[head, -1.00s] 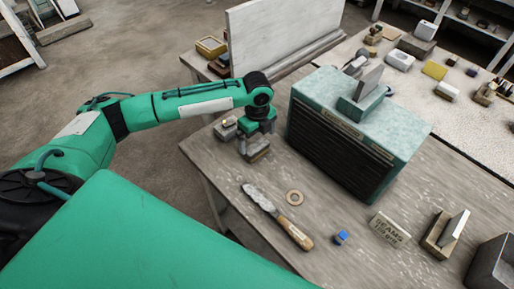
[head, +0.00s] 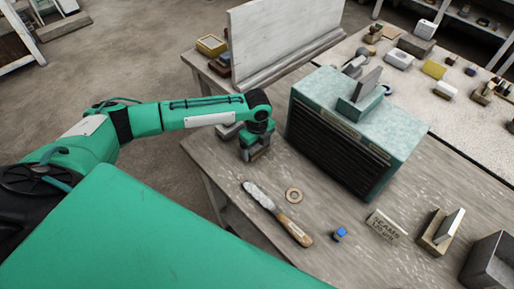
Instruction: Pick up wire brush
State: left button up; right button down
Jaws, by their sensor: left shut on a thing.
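My left gripper (head: 256,148) reaches down to the left part of the wooden workbench (head: 345,215), in front of the green box. It is shut on a small brownish block, which I take to be the wire brush (head: 258,155). The gripper hides most of it. I cannot tell whether it touches the bench. My right gripper is not in view.
A green box (head: 345,130) with dark slats stands close to the right of my gripper. A grey block (head: 228,131) lies just left of it. A wood-handled scraper (head: 278,215), a ring (head: 294,195) and a blue cube (head: 340,234) lie nearer me.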

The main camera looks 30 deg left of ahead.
pick_arm(q)
notch_tip(320, 180, up, 20)
jog(key=b, duration=0.3)
dwell(0.5)
jog(key=shift+o, duration=1.3)
jog(key=shift+c, duration=0.8)
